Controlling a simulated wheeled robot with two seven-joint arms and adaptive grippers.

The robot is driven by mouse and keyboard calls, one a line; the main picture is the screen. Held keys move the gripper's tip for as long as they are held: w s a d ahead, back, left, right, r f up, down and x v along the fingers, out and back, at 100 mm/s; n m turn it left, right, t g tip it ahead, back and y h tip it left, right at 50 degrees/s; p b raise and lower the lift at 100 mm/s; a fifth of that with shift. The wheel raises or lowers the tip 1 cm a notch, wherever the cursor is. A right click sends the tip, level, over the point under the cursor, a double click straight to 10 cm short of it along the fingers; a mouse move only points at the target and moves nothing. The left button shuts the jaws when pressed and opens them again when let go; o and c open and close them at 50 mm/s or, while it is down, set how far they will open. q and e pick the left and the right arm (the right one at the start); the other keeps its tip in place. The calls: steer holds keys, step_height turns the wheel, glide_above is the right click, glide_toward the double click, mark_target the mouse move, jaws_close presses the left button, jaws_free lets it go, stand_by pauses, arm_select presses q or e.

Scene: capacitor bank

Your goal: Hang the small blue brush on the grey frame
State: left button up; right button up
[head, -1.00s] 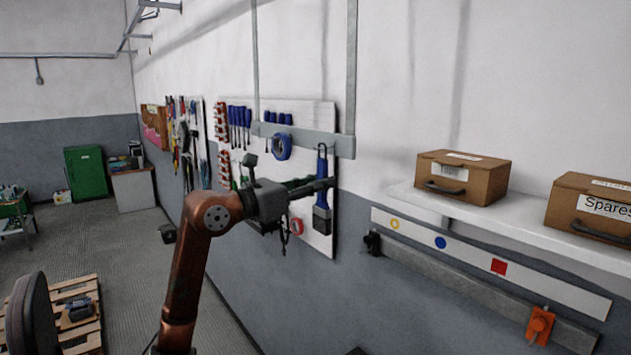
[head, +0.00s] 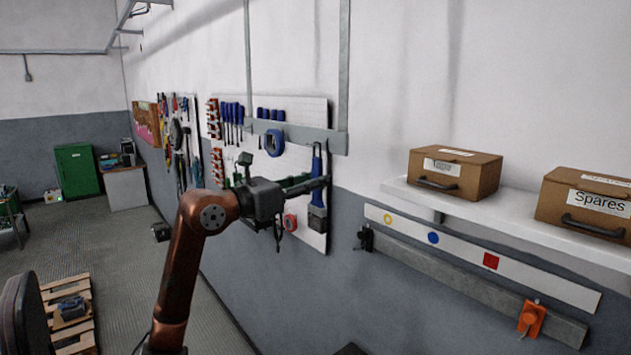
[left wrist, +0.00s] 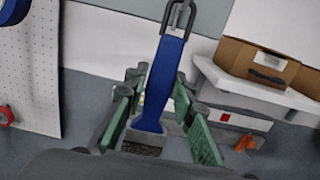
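The small blue brush (head: 318,166) is upright with its bristles down, at the right end of the grey frame's (head: 337,143) cross bar. In the left wrist view the brush (left wrist: 168,80) has a grey hook loop at its top. I cannot tell if the loop is on the frame. My left gripper (head: 322,184) reaches across the brush at the lower handle. Its green-padded fingers (left wrist: 160,100) stand on both sides of the handle, with gaps showing, so it looks open around it. My right gripper is out of view.
A blue tape roll (head: 274,142) hangs on the cross bar. Behind is a white pegboard (head: 300,107) with screwdrivers. To the right, a white shelf (head: 400,190) holds two brown boxes, with a grey rail (head: 450,276) and orange part (head: 531,318) below it.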

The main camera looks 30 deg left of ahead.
arm_select(q)
steer(key=o, duration=0.4)
steer(key=shift+c, duration=0.2)
steer(key=shift+s, duration=0.1)
